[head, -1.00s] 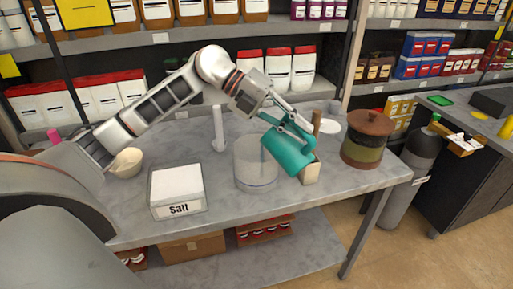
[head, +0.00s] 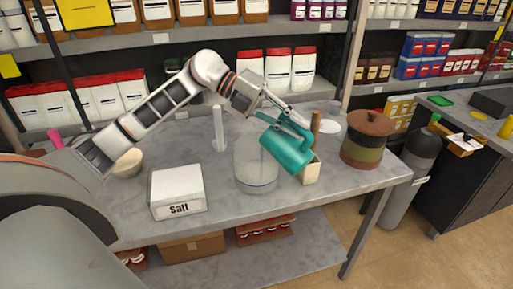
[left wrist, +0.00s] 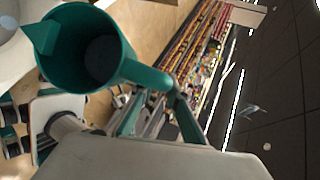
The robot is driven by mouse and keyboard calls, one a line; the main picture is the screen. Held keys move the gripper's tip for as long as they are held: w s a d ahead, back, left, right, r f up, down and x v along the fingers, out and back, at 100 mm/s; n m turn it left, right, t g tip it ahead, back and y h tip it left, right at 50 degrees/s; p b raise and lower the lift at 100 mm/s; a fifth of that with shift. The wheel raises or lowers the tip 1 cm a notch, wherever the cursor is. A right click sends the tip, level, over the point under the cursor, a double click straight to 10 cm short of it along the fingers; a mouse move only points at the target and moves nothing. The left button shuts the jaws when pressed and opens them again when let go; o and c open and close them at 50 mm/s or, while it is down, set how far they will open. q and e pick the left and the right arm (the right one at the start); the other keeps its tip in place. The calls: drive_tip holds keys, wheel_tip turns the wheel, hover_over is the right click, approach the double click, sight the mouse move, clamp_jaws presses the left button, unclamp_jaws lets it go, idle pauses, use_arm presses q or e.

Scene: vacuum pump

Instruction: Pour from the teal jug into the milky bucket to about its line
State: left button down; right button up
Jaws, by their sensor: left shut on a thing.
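My left gripper (head: 287,116) is shut on the jug's handle. In the left wrist view the jug (left wrist: 84,48) shows its open mouth and dark inside, with the spout at the left. I cannot tell how much liquid it holds. The bucket is translucent and stands upright on the table. A thin pale streak shows inside it below the jug, and a faint bluish band lies near its bottom. My right gripper is out of view.
A white salt box (head: 178,192) stands left of the bucket. A pale block (head: 311,170) stands close to its right, then a brown-lidded crock (head: 367,138). A white post (head: 219,128) and a bowl (head: 128,162) are behind and left. The front of the grey table (head: 300,200) is clear.

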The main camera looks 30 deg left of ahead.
use_arm(q)
drive_tip(key=shift+w+a, duration=0.15)
drive_tip(key=shift+a, duration=0.05)
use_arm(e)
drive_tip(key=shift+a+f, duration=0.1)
use_arm(q)
drive_tip(key=shift+b, duration=0.3)
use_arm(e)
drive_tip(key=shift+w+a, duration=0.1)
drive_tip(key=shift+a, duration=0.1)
use_arm(q)
drive_tip(key=shift+a+h, duration=0.15)
drive_tip(key=shift+h, duration=0.25)
drive_tip(key=shift+a+b, duration=0.15)
drive_tip(key=shift+b, duration=0.35)
drive_tip(key=shift+a+r, duration=0.2)
drive_tip(key=shift+a, duration=0.15)
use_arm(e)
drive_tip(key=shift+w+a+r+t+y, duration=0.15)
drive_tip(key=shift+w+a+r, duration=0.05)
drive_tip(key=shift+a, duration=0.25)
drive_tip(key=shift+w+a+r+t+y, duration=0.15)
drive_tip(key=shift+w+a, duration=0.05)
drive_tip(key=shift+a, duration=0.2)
use_arm(q)
drive_tip(key=shift+w+a+h, duration=0.1)
drive_tip(key=shift+a+h, duration=0.05)
drive_tip(key=shift+h, duration=0.15)
